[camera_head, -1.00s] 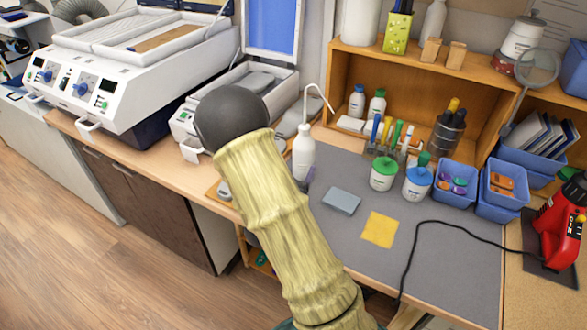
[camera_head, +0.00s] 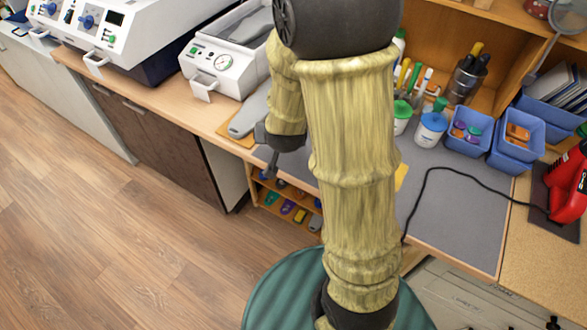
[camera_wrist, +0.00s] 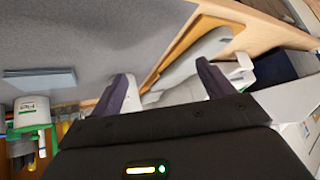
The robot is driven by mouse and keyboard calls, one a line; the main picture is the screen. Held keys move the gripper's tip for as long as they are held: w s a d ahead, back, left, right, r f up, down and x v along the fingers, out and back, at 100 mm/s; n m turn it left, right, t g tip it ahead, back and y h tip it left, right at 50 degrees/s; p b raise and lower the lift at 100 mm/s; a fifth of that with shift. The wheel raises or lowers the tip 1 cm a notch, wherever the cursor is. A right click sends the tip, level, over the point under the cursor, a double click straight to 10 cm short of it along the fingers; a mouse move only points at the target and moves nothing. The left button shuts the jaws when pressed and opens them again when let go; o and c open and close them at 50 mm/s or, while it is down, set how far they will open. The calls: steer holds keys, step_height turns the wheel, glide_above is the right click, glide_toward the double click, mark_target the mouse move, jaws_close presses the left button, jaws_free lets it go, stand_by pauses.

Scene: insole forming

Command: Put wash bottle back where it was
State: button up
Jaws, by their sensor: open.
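The wash bottle does not show clearly in either view now. My arm covers the part of the grey mat (camera_head: 455,205) where a white bottle with a curved spout stood earlier. My gripper (camera_wrist: 170,86) is open in the wrist view, its two fingers spread apart. A pale shape (camera_wrist: 172,97) shows between and beyond the fingertips; I cannot tell what it is. In the head view my gripper (camera_head: 271,165) hangs near the bench's front edge, partly hidden by my arm.
A grey insole shape (camera_wrist: 197,50) lies on a wooden board near the bench edge. A blue-grey block (camera_wrist: 40,79) and a green-lidded jar (camera_wrist: 32,117) are at the wrist view's left. Blue bins (camera_head: 468,133) and a black cable (camera_head: 440,170) are on the bench's right.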

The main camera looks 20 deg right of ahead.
steer(key=s+r+n+g, duration=0.1)
steer(key=s+n+g, duration=0.1)
steer(key=s, duration=0.4)
steer(key=s+r+n+g+y, duration=0.1)
steer(key=s+n+g, duration=0.1)
steer(key=s, duration=0.5)
steer(key=shift+s+a+r+g, duration=0.3)
steer(key=shift+a+g, duration=0.1)
steer(key=shift+g, duration=0.3)
steer(key=shift+c, duration=0.4)
